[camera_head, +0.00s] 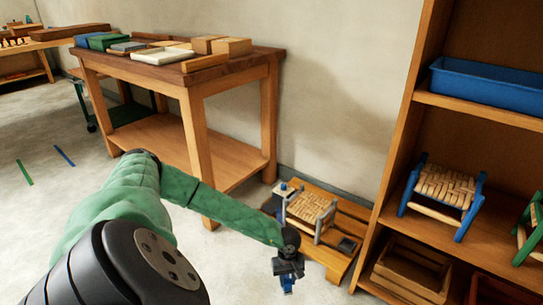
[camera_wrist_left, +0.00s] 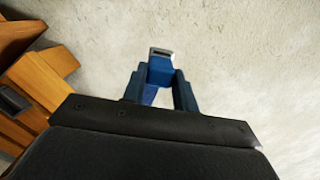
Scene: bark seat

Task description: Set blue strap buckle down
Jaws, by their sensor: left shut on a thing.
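My left gripper (camera_head: 288,270) reaches down and forward, with its arm in a green sleeve coming in from the left. It is shut on the blue strap buckle (camera_wrist_left: 158,70), a small blue piece with a metal end. In the left wrist view the gripper (camera_wrist_left: 160,85) has the buckle between its two fingers, above pale floor. The buckle also shows in the head view (camera_head: 288,285) as a small blue piece below the fingers. My right gripper is not in view.
A low wooden platform (camera_head: 338,262) holding a woven seat frame (camera_head: 310,207) is just beside the gripper. A shelf unit (camera_head: 398,165) with a blue tray (camera_head: 490,85) and woven stools (camera_head: 443,190) stands at right. A workbench (camera_head: 200,88) stands behind.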

